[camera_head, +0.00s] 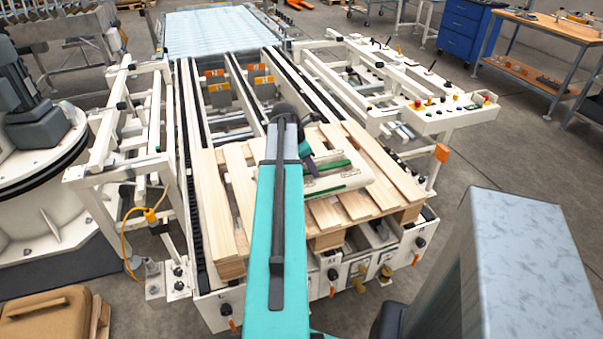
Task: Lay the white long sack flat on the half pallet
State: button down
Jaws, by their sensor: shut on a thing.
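The white long sack (342,183) has green stripes and shows over the middle of the half pallet (372,158), right of my arm. It looks roughly level; I cannot tell whether it rests on the boards or hangs just above them. My gripper (311,166) is at the sack's left part and is shut on it. My teal arm hides the sack's left end and part of the pallet. The pallet is pale wood with spaced boards, lying at the near end of the conveyor.
The conveyor (220,50) runs away from the pallet between white frames. A control panel (445,112) stands to the right. A brown sack (45,312) lies at the lower left. A round white machine base (45,165) is at the left. Boards beside the white sack are bare.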

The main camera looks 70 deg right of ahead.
jog(key=shift+d+r, duration=0.2)
jog(key=w+d+f+p, duration=0.1)
jog(key=w+d+p, duration=0.2)
jog(key=w+d, duration=0.7)
jog(key=shift+d+f+p, duration=0.25)
jog(key=shift+d+p, duration=0.05)
jog(key=shift+d, duration=0.8)
jog(key=shift+f, duration=0.1)
dwell(0.4)
jog(key=shift+f+p, duration=0.65)
jog(key=shift+f, duration=1)
jog(key=c, duration=1.9)
grip_release()
jog(key=shift+a+f, duration=0.1)
jog(key=shift+f, duration=0.15)
jog(key=o, duration=0.3)
jog(key=shift+r, duration=0.1)
jog(key=shift+o, duration=0.2)
